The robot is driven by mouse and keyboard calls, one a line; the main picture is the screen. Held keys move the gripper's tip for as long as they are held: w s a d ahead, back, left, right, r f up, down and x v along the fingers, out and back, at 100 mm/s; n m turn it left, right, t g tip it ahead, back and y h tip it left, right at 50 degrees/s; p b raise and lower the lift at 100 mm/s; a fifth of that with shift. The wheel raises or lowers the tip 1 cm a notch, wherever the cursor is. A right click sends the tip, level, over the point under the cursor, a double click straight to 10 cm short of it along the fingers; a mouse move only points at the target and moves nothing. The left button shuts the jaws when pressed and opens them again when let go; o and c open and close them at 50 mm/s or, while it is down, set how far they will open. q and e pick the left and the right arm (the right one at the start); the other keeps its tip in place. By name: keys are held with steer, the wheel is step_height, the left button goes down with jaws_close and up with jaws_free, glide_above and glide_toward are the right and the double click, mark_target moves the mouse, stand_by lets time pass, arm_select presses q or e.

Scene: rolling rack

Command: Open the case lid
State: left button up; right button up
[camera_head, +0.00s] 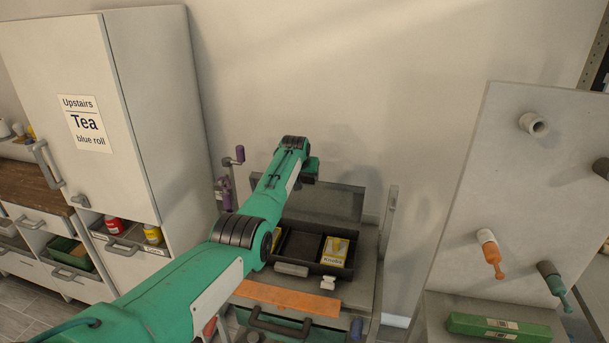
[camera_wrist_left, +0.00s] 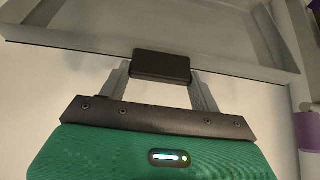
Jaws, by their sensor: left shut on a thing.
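The case (camera_head: 297,262) stands on top of the rolling rack, with dark compartments and a yellow box (camera_head: 336,250) labelled "Knobs" inside. Its grey lid (camera_head: 335,202) is raised at the back, against the wall side. My left arm reaches over the case, and my left gripper (camera_head: 309,178) is at the lid's upper edge, partly hidden by its own wrist. In the left wrist view, the gripper (camera_wrist_left: 160,80) is shut on a dark block-like tab (camera_wrist_left: 160,66) at the edge of the grey lid (camera_wrist_left: 150,25). My right gripper is not in view.
An orange strip (camera_head: 288,298) lies in front of the case. A tall white cabinet (camera_head: 150,120) stands at the left. A pale panel (camera_head: 530,190) with pegs and hanging tools stands at the right, with a green box (camera_head: 498,327) below it.

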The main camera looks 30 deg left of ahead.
arm_select(q)
steer(key=shift+r, duration=0.15)
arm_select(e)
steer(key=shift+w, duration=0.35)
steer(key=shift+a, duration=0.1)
arm_select(q)
steer(key=o, duration=1.4)
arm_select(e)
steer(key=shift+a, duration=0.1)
arm_select(q)
steer(key=b+v, duration=0.3)
steer(key=v, duration=1)
steer(key=shift+s+d+r, duration=0.1)
steer(key=shift+s+r, duration=0.15)
steer(key=shift+r, duration=0.05)
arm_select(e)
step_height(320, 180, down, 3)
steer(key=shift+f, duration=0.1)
